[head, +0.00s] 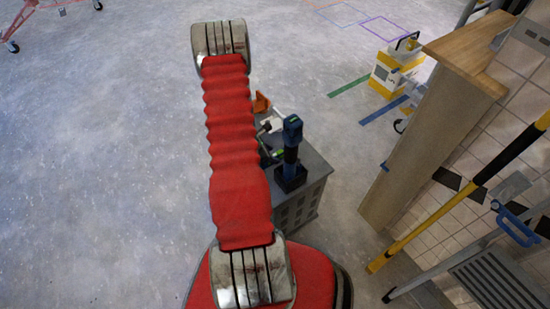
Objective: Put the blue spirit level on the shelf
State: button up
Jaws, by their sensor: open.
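I cannot pick out a blue spirit level for certain. A grey cabinet (312,193) stands behind my red-sleeved arm, with a blue and black upright tool (292,150) on its top. Smaller items beside the tool, one with a green part (277,155), are partly hidden by my arm, so I cannot tell what they are. A wooden ledge (475,52) tops the tan wall at the upper right; I cannot tell whether it is the shelf. My gripper does not show; only my arm's sleeve and metal joints are in view.
A yellow pole (450,200) and a step ladder (490,280) with a blue handle-like part (515,226) stand at the right. A yellow and white machine (395,70) stands beyond the wall. A red frame on casters (30,15) is at the upper left. The concrete floor at left is clear.

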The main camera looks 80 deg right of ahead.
aim_at(275, 155)
jog(key=shift+x, duration=2.05)
jog(key=shift+c, duration=0.4)
grip_shut()
